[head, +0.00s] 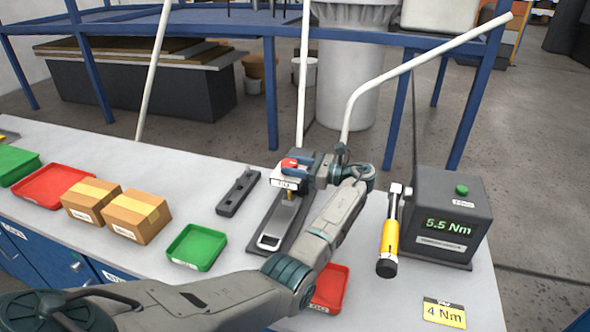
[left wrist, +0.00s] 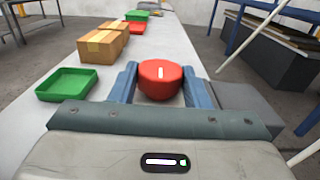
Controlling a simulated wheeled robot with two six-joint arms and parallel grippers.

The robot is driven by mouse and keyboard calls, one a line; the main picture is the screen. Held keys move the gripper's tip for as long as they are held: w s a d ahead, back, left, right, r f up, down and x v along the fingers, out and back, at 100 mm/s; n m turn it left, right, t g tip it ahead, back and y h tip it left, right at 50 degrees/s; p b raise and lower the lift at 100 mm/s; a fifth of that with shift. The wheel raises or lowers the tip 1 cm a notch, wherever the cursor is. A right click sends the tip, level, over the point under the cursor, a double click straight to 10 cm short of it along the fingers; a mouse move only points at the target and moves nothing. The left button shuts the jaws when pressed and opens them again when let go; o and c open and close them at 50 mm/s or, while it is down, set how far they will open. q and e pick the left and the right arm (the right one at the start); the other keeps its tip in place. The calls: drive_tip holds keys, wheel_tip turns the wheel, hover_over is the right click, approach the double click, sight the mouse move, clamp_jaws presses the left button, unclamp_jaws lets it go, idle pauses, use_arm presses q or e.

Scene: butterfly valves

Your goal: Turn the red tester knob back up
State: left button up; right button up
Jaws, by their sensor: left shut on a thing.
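The red tester knob (head: 289,164) sits on a labelled tester (head: 285,182) near the middle of the bench. My left arm reaches over the bench to it. In the left wrist view the knob (left wrist: 160,88) is round, with a short white mark running up and down on its face. My left gripper (head: 296,165) has its blue fingers on either side of the knob and is shut on it. The fingers also show in the left wrist view (left wrist: 161,80). My right gripper is not in view.
A dark box (head: 450,210) reading 5.5 Nm stands at the right, with a yellow-handled wrench (head: 389,238) in front. A 4 Nm card (head: 444,314) lies nearby. A green tray (head: 197,247), a red tray (head: 331,289) and cardboard boxes (head: 137,215) are left and front.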

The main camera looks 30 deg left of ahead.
sight(294, 164)
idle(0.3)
use_arm(q)
drive_tip(key=o, duration=1)
drive_tip(key=shift+a, duration=0.1)
drive_tip(key=shift+c, duration=0.2)
drive_tip(key=shift+r, duration=0.4)
drive_tip(key=shift+s+r+b, duration=0.2)
drive_tip(key=shift+r+b, duration=0.55)
drive_tip(key=shift+r, duration=0.45)
drive_tip(key=s+d+r+b, duration=0.1)
drive_tip(key=s+d+b, duration=0.1)
drive_tip(key=s+d, duration=0.6)
drive_tip(key=s, duration=0.5)
drive_tip(key=shift+s+r, duration=0.25)
drive_tip(key=shift+r, duration=0.1)
drive_tip(key=shift+d, duration=0.1)
